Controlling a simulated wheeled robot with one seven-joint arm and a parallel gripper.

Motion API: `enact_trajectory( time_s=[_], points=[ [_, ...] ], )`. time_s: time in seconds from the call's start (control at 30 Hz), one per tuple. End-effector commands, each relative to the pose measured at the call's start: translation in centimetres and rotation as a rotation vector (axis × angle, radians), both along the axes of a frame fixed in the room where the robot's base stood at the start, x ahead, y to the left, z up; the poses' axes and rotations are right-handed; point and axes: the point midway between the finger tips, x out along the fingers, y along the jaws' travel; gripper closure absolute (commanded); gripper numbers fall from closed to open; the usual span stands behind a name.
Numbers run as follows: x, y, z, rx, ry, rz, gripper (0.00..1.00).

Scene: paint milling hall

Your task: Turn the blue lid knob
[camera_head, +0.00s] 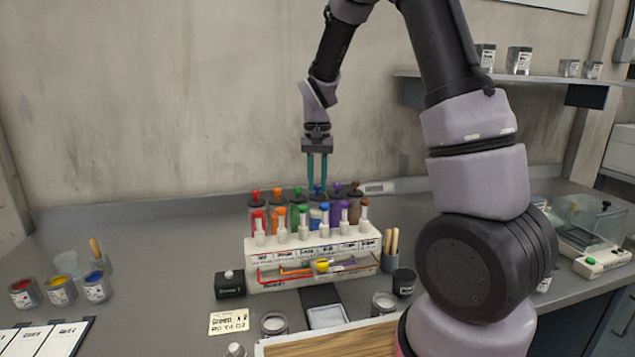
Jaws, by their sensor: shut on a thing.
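Other lid knobs stand in the same row: red (255,193), orange (277,193) and green (297,191) to the left, purple (337,188) and brown (354,187) to the right.
Paint cans (60,290) stand at the left. A cup of wooden sticks (391,249) and a dark jar (404,282) stand right of the rack. The bench at the back left is clear.

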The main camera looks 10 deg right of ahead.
Motion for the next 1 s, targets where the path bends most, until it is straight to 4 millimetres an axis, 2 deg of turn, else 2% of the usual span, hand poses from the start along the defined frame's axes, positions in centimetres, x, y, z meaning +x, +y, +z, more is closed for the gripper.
enact_trajectory(
  time_s=[0.2, 0.5, 1.0],
  points=[
    [0.06, -0.06, 0.08, 0.000, -0.002, 0.187, 1.00],
    [0.08, -0.04, 0.08, 0.001, -0.002, 0.379, 1.00],
    [0.09, 0.00, 0.09, 0.000, -0.003, 0.479, 1.00]
  ],
)
